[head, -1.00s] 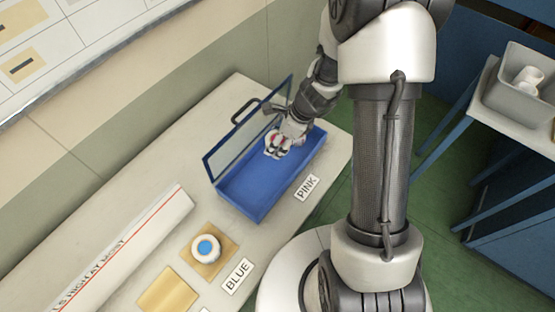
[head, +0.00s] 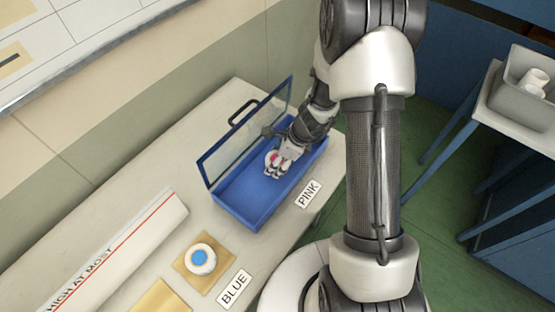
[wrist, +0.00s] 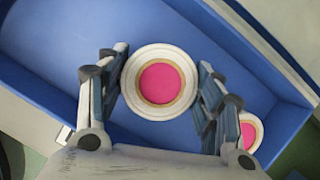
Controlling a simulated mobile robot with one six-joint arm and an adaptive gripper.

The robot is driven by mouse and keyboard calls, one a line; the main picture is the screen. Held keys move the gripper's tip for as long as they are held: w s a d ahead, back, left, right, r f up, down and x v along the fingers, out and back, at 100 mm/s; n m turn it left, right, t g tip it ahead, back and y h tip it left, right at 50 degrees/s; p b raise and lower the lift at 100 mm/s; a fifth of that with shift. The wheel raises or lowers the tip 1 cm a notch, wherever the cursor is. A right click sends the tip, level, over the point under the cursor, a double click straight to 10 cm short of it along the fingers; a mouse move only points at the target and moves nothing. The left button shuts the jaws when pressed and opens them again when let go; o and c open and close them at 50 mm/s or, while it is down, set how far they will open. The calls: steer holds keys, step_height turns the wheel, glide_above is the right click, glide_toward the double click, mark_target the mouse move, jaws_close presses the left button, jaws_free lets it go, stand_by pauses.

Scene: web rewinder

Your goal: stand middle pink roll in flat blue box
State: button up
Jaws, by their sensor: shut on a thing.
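My gripper (head: 277,168) is shut on a white roll with a pink core (head: 271,158), inside the flat blue box (head: 238,203). In the wrist view the held pink roll (wrist: 160,84) shows its round end to the camera, with a finger on each side. The blue floor of the box (wrist: 60,60) lies beyond it; I cannot tell whether the roll touches it. A second pink roll (wrist: 251,131) is in the box near its end wall, partly hidden by the right finger. The box's clear, blue-framed lid (head: 235,140) is raised at the back.
A "PINK" label (head: 308,194) lies before the box and a "BLUE" label (head: 235,289) farther left. A blue-cored roll (head: 200,259) stands on a tan square. A long white block (head: 120,250) lies left. A grey bin (head: 522,90) with white rolls is at right.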

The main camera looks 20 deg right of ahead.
steer(key=o, duration=1.1)
steer(key=shift+f, duration=0.1)
steer(key=s+d+r+n+p, duration=0.1)
steer(key=s+r+n+p, duration=0.15)
steer(key=r, duration=0.75)
steer(key=s+r+n+p, duration=0.1)
steer(key=r+n+p, duration=0.25)
steer(key=r, duration=0.65)
steer(key=s+a+r+n, duration=0.4)
steer(key=s+r+n, duration=0.25)
steer(key=r, duration=0.35)
steer(key=shift+s+d+r+n+t+h, duration=0.55)
steer(key=shift+s+r+n, duration=0.7)
steer(key=shift+s+n, duration=0.8)
steer(key=shift+s+d+r+n+t+h, duration=0.2)
steer(key=shift+s+r+n+h, duration=0.5)
steer(key=shift+s+r+n, duration=1)
steer(key=shift+s+d+r+n+t+h, duration=0.4)
steer(key=shift+s+r+n+h, duration=0.35)
steer(key=shift+s+n, duration=1.65)
steer(key=shift+s+r, duration=0.1)
